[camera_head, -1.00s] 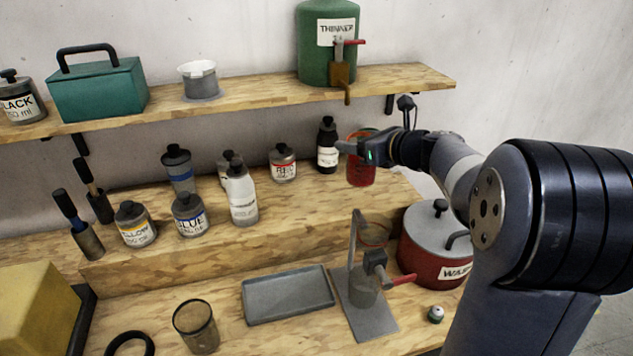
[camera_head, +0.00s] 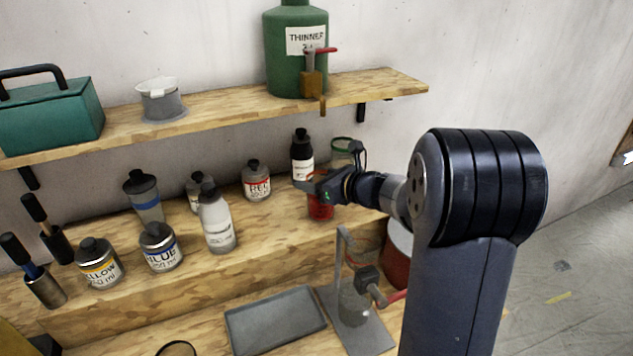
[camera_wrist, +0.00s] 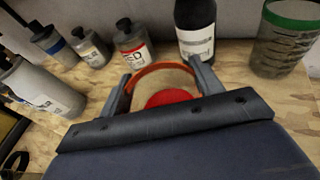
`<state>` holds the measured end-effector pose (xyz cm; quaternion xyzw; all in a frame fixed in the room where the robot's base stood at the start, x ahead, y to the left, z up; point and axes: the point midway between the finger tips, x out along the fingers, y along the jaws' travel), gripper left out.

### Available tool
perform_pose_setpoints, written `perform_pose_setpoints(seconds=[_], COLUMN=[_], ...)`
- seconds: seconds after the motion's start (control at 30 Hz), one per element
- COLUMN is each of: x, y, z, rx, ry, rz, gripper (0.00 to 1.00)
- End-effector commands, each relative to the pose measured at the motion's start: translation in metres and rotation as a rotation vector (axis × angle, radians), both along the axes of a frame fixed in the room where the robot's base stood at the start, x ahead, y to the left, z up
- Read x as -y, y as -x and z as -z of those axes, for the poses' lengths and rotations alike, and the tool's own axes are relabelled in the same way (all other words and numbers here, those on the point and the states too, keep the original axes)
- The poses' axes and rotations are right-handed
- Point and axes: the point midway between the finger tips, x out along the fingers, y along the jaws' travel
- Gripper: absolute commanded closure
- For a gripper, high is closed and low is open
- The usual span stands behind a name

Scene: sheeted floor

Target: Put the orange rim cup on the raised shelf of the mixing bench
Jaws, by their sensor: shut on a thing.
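The orange rim cup (camera_wrist: 160,76), with red inside, is between the two fingers of my gripper (camera_wrist: 160,88) in the wrist view. My gripper (camera_head: 312,188) is shut on it. In the head view the cup's red body (camera_head: 320,207) shows below the fingers, and its rim is mostly hidden. The cup looks upright, over the front part of the bench's raised shelf (camera_head: 275,238). I cannot tell whether its base touches the wood.
A black-capped bottle (camera_head: 302,160) and a green-rimmed cup (camera_head: 343,150) stand just behind. The red-labelled jar (camera_head: 256,182) and white bottle (camera_head: 216,222) are to the left. A stand (camera_head: 352,305) and grey tray (camera_head: 275,320) are below in front. Bare wood lies left of the held cup.

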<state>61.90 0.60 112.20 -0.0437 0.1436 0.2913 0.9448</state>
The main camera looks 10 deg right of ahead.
Motion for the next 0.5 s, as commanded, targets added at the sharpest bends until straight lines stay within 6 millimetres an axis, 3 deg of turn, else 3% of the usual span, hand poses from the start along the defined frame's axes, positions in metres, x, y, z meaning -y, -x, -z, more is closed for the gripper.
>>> perform_pose_setpoints(seconds=[0.4,0.43,0.5], x=[0.0000,0.0000,-0.0001], y=[-0.0002,0.0000,-0.0001], z=[0.0079,0.0084,0.0071], rx=[0.003,0.001,0.001], ry=[0.000,0.000,0.000], rz=[-0.001,0.000,0.000], gripper=[0.85,0.37,0.32])
